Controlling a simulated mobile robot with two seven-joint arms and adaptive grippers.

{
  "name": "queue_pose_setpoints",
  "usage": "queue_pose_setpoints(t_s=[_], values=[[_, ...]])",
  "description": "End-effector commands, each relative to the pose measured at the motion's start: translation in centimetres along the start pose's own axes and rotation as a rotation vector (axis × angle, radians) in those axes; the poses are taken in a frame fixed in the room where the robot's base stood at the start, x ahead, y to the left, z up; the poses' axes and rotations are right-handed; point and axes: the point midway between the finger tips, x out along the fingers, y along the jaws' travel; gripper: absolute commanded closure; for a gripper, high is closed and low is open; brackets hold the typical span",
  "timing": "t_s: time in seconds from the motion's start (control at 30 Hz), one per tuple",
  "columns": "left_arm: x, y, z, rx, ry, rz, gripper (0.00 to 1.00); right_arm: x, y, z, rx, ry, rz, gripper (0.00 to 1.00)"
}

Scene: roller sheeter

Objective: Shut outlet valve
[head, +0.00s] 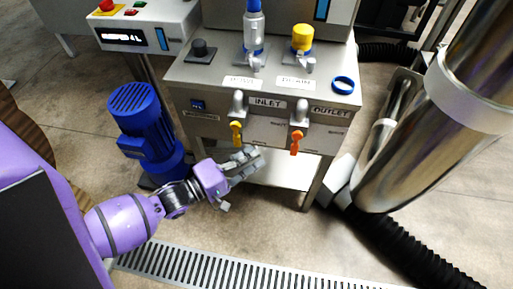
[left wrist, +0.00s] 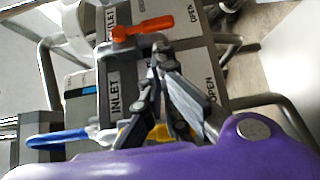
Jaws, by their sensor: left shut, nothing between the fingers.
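The outlet valve, with an orange lever (head: 297,142), is on the right of the machine's front panel under the OUTLET label (head: 331,113). Its lever hangs downward. In the left wrist view the orange lever (left wrist: 143,27) lies beyond my fingertips and points toward an OPEN mark. The inlet valve's yellow lever (head: 236,133) hangs down to its left, and partly shows behind my fingers in the wrist view (left wrist: 140,131). My left gripper (head: 255,158) is shut and empty, just below and right of the yellow lever, apart from the orange one. My right gripper is not in view.
A large steel cylinder (head: 432,120) and a black corrugated hose (head: 400,245) are on the right. A floor grate (head: 220,268) runs in front. Space before the outlet lever looks clear.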

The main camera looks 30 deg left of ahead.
Motion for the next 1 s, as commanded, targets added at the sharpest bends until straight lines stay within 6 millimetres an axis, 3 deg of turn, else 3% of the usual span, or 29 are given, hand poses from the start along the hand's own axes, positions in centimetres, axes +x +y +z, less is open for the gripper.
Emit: queue_pose_setpoints(t_s=[0.2,0.4,0.6,1.0], values=[[4.3,0.0,0.0,0.000,0.000,0.003,1.00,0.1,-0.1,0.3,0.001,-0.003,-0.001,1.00],[7.0,0.0,0.0,0.001,0.000,0.000,1.00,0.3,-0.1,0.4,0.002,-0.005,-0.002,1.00],[8.0,-0.1,0.0,0.003,0.000,-0.001,1.00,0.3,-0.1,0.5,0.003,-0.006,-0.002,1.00],[8.0,-0.1,0.1,-0.002,0.000,0.002,1.00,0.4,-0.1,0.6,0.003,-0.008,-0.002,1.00]])
